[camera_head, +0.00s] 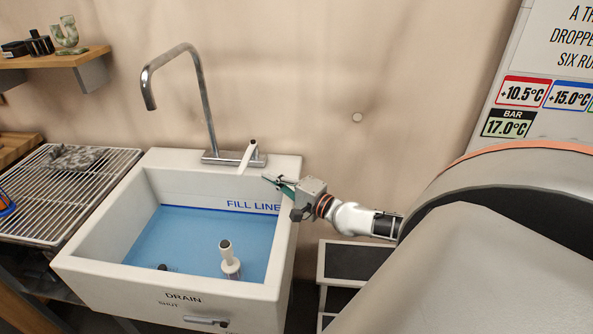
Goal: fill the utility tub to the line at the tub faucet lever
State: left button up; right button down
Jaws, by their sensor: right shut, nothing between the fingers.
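The white utility tub (80,268) stands against the wall with blue water (195,238) in it. The water's back edge lies at or very close to the dark line under the words FILL LINE (252,205). A chrome faucet (205,105) rises from the back rim, with no stream visible below its spout. My left gripper is out of view.
A white pipe (230,261) stands in the water. A drain handle (206,320) is on the tub's front. A wire rack (65,190) is at left, a wall shelf (60,60) above it. A dark-topped step unit (350,262) stands right of the tub.

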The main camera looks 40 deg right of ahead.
jog(key=s, duration=0.2)
jog(key=s+a, duration=0.1)
jog(key=s, duration=0.5)
jog(key=shift+a, duration=0.15)
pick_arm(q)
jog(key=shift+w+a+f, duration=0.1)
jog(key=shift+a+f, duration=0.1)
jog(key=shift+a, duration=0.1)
pick_arm(e)
jog(key=shift+s, duration=0.15)
jog(key=shift+s, duration=0.1)
